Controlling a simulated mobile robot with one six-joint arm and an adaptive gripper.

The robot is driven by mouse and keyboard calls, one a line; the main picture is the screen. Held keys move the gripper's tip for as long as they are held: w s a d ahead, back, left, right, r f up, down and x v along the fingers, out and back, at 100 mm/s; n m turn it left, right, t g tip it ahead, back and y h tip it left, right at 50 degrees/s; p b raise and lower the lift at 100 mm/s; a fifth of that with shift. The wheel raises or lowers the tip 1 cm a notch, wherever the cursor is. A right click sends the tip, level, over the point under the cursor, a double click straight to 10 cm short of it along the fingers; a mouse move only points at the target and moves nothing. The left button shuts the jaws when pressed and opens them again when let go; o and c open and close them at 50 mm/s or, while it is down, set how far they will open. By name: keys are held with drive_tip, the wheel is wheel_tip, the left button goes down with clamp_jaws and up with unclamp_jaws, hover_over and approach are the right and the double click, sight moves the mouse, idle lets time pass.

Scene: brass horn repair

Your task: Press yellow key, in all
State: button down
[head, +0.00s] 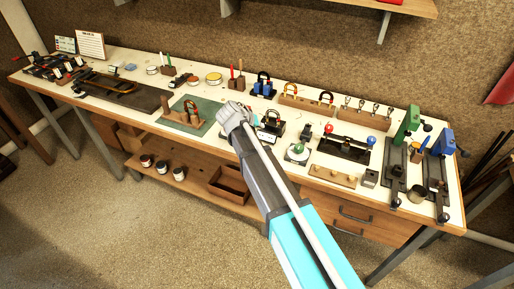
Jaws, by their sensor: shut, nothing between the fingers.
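I cannot make out a yellow key for certain. Part of this block is hidden behind my arm, and I cannot tell whether my gripper touches it.
Left of my arm, a green mat (207,109) holds a brown block with a padlock-like piece. To the right stand a black rack (344,150) with red and blue knobs, a green clamp (408,124) and a blue clamp (443,144). Wooden racks line the back.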

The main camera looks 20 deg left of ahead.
drive_tip(key=shift+f+b, duration=4.3)
drive_tip(key=shift+f, duration=0.1)
drive_tip(key=shift+f+b, duration=0.4)
drive_tip(key=shift+f+b, duration=0.5)
drive_tip(key=shift+r, duration=0.2)
drive_tip(key=shift+r+p, duration=0.75)
drive_tip(key=shift+p, duration=0.2)
drive_tip(key=shift+r, duration=0.15)
drive_tip(key=shift+r+p, duration=2.4)
drive_tip(key=shift+p, duration=0.15)
drive_tip(key=shift+d, duration=0.15)
